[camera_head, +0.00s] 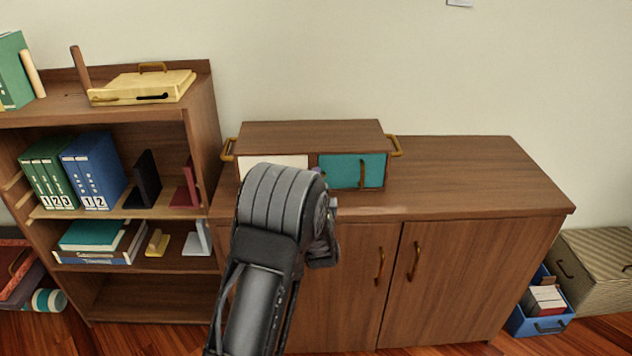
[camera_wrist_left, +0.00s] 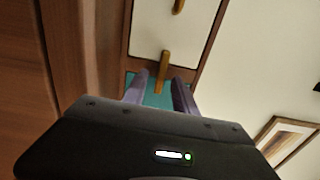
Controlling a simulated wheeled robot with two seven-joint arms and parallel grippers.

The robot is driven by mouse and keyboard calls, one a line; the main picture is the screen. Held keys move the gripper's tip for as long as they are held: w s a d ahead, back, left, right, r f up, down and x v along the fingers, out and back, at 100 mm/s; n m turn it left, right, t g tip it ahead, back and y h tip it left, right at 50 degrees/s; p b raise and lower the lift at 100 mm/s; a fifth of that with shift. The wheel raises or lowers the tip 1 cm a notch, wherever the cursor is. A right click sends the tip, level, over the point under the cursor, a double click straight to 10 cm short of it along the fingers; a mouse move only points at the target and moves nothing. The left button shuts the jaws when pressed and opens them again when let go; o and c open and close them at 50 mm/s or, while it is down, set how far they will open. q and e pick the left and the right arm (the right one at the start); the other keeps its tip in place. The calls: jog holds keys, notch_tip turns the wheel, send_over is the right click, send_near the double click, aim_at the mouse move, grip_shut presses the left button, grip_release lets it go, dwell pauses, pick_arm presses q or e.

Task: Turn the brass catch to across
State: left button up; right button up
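The low wooden box on the cabinet has a white panel (camera_head: 272,161) and a teal panel (camera_head: 350,168). In the left wrist view, the brass catch (camera_wrist_left: 164,66) sits at the brown divider between the white panel (camera_wrist_left: 170,30) and the teal one (camera_wrist_left: 156,99). Its bar appears to run over the divider, but I cannot tell how much of that is the bar standing out towards me. My left gripper (camera_wrist_left: 162,84) is open, its two purple fingers on either side of the catch's near end. I see no clear contact. In the head view my arm hides the catch.
The box stands on a wide wooden cabinet (camera_head: 480,180), with free top to its right. A brass handle (camera_head: 362,173) is on the teal panel and brass side handles are at the box ends. A bookshelf (camera_head: 205,110) with books and a yellow case (camera_head: 145,88) stands left.

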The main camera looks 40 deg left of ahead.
pick_arm(q)
jog(key=v, duration=0.7)
pick_arm(e)
jog(key=shift+f, duration=0.1)
pick_arm(q)
jog(key=shift+s+d, duration=0.1)
